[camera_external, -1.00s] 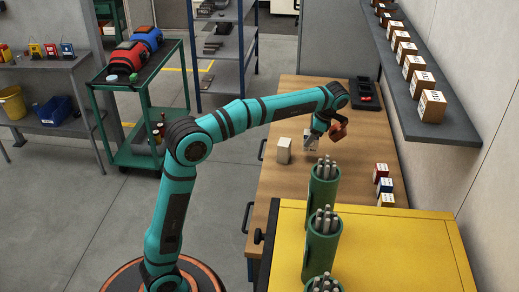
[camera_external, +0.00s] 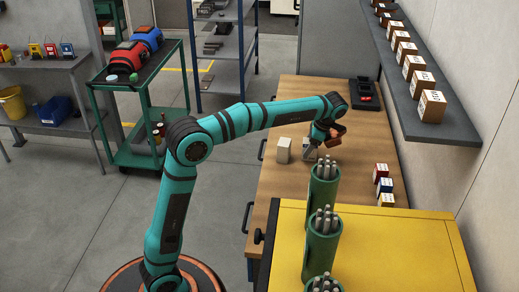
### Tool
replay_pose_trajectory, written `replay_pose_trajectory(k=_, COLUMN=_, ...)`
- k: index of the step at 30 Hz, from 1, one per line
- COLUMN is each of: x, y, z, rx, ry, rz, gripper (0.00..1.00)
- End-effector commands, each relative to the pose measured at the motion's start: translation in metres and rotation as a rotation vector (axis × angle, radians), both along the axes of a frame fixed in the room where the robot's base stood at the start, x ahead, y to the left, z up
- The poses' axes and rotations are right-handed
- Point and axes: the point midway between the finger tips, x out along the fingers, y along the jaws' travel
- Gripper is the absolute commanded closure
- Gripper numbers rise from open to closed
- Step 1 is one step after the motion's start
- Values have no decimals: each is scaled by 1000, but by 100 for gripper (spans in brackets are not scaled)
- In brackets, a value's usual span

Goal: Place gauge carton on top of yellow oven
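The yellow oven (camera_external: 400,244) is at the lower right, with a broad flat top. A pale box (camera_external: 283,149) stands on the wooden bench. A second pale box (camera_external: 309,153) is just to its right, partly hidden by my gripper. I cannot tell from the labels which one is the gauge carton. My gripper (camera_external: 311,150) points down at the second box, at or very close to it. Its fingers are too small and covered to show whether they are open or shut.
Several green canisters of rods (camera_external: 323,188) stand along the oven's left side; its top to their right is clear. A wall shelf (camera_external: 440,127) with cartons overhangs the right side.

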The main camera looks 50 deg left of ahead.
Motion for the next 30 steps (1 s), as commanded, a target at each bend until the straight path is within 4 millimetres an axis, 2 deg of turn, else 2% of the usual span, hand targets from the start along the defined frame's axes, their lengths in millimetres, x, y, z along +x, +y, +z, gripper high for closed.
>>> replay_pose_trajectory(k=7, x=0, y=0, z=2, rx=-1, ry=-1, rz=0, gripper=37)
replay_pose_trajectory(k=11, x=3, y=-3, z=12, rx=0, ry=-1, rz=0, gripper=37)
replay_pose_trajectory(k=24, x=26, y=-25, z=86, rx=0, ry=-3, rz=-1, gripper=37)
replay_pose_trajectory(k=30, x=31, y=-31, z=107, rx=0, ry=-1, rz=0, gripper=37)
